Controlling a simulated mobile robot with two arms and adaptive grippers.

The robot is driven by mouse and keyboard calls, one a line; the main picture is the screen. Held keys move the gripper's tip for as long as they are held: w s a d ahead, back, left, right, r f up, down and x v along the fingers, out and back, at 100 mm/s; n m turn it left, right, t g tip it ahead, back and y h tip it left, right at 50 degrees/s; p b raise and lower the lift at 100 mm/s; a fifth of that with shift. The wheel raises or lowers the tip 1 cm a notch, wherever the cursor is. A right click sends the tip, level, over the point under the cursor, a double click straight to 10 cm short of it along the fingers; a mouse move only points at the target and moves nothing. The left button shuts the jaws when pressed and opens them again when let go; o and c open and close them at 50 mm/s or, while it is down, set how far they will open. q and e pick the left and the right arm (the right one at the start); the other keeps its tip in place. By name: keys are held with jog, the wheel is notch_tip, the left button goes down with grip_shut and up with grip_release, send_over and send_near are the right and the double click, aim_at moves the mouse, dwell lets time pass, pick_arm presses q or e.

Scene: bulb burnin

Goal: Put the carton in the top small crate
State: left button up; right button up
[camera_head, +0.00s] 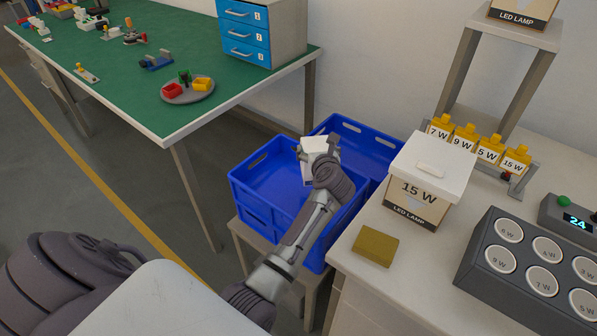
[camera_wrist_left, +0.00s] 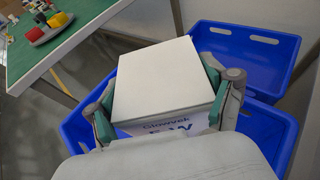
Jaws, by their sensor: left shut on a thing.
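My left gripper (camera_head: 320,152) is shut on a small white carton (camera_head: 314,146) and holds it at the blue top small crate (camera_head: 243,186), over its inner back right part. In the left wrist view the carton (camera_wrist_left: 165,75) sits between my two green-padded fingers (camera_wrist_left: 163,100), with its plain white top showing and part of a printed label below. The blue crate walls (camera_wrist_left: 75,130) show around it. The carton's underside is hidden, so I cannot tell whether it touches the crate floor. My right gripper is not in view.
Another blue crate (camera_head: 378,142) stands behind, to the right. On the white table are a 15 W lamp box (camera_head: 412,197), a yellow-brown block (camera_head: 375,246), a rack of yellow-capped bulbs (camera_head: 488,150) and a dark socket panel (camera_head: 520,290). A green-topped table (camera_head: 120,85) is at left.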

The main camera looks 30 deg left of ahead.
pick_arm(q)
jog(key=s+a+f+b, duration=0.3)
jog(key=f+b, duration=0.1)
jog(key=f, duration=0.3)
jog(key=shift+s+a+b, duration=0.2)
jog(key=shift+a+b, duration=0.1)
jog(key=shift+a, duration=0.1)
jog(key=shift+f, duration=0.2)
jog(key=o, duration=1.3)
jog(key=shift+r, duration=0.1)
